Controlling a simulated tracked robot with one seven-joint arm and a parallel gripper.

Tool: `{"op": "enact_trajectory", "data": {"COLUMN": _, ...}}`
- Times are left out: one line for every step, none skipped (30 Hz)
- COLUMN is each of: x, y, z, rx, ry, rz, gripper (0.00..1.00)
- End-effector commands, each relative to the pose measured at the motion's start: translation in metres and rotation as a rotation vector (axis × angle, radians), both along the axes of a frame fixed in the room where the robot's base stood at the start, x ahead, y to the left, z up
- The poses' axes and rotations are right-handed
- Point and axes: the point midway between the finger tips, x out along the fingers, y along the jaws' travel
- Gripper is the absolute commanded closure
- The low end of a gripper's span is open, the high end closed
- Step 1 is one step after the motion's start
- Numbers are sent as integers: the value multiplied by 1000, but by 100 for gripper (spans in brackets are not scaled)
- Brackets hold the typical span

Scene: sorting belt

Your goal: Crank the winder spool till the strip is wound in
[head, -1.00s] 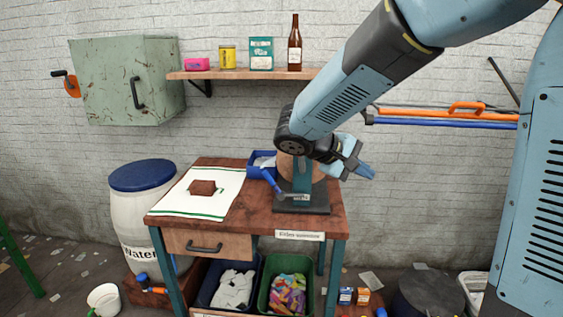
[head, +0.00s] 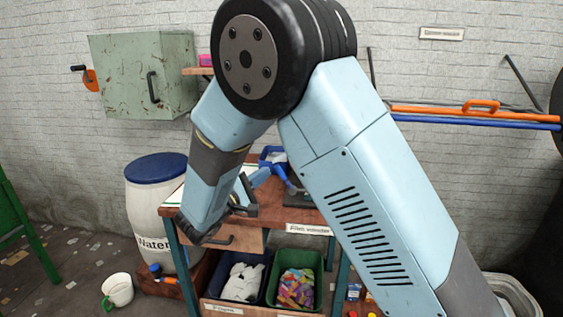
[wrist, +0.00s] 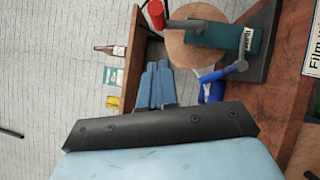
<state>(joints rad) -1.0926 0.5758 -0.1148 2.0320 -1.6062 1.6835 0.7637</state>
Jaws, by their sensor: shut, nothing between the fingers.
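The film winder stands on the wooden bench. In the wrist view, it shows its tan spool disc (wrist: 190,50), a teal post (wrist: 232,37), and a crank with a red grip (wrist: 156,14). A blue lever (wrist: 222,72) sticks out beside the spool. In the head view, my arm hides most of the winder; the blue lever (head: 274,172) shows. My gripper (head: 260,177) is shut and empty, left of the winder. In the wrist view, its closed fingers (wrist: 156,68) are apart from the crank grip. I cannot make out the strip.
A wooden shelf (wrist: 132,75) with a bottle (wrist: 108,49) is on the wall. A drum (head: 155,205) stands left of the bench; bins (head: 296,309) are below. The crank side looks clear.

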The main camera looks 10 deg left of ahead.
Motion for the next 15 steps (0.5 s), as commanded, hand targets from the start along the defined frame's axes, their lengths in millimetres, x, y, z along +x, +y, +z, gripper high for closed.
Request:
{"op": "enact_trajectory", "data": {"x": 3, "y": -2, "z": 1, "rx": 1, "ry": -1, "rz": -2, "gripper": 100}}
{"op": "enact_trajectory", "data": {"x": 5, "y": -4, "z": 2, "rx": 1, "ry": 0, "rz": -2, "gripper": 100}}
{"op": "enact_trajectory", "data": {"x": 9, "y": -7, "z": 2, "rx": 1, "ry": 0, "rz": -2, "gripper": 100}}
{"op": "enact_trajectory", "data": {"x": 12, "y": -9, "z": 3, "rx": 1, "ry": 0, "rz": -1, "gripper": 100}}
{"op": "enact_trajectory", "data": {"x": 16, "y": -11, "z": 4, "rx": 1, "ry": 1, "rz": -1, "gripper": 100}}
{"op": "enact_trajectory", "data": {"x": 21, "y": -15, "z": 5, "rx": 1, "ry": 1, "rz": -1, "gripper": 100}}
{"op": "enact_trajectory", "data": {"x": 25, "y": -18, "z": 6, "rx": 1, "ry": 1, "rz": -2, "gripper": 100}}
{"op": "enact_trajectory", "data": {"x": 30, "y": -21, "z": 7, "rx": 1, "ry": 1, "rz": -2, "gripper": 100}}
{"op": "enact_trajectory", "data": {"x": 35, "y": -25, "z": 8, "rx": 1, "ry": 1, "rz": -1, "gripper": 100}}
{"op": "enact_trajectory", "data": {"x": 40, "y": -28, "z": 9, "rx": 1, "ry": 1, "rz": -1, "gripper": 100}}
{"op": "enact_trajectory", "data": {"x": 44, "y": -31, "z": 10, "rx": 1, "ry": 1, "rz": -2, "gripper": 100}}
{"op": "enact_trajectory", "data": {"x": 50, "y": -35, "z": 11, "rx": 1, "ry": 1, "rz": -2, "gripper": 100}}
{"op": "enact_trajectory", "data": {"x": 54, "y": -37, "z": 12, "rx": 1, "ry": 1, "rz": -1, "gripper": 100}}
{"op": "enact_trajectory", "data": {"x": 58, "y": -40, "z": 13, "rx": 1, "ry": 2, "rz": -1, "gripper": 100}}
{"op": "enact_trajectory", "data": {"x": 64, "y": -44, "z": 14, "rx": 1, "ry": 1, "rz": -2, "gripper": 100}}
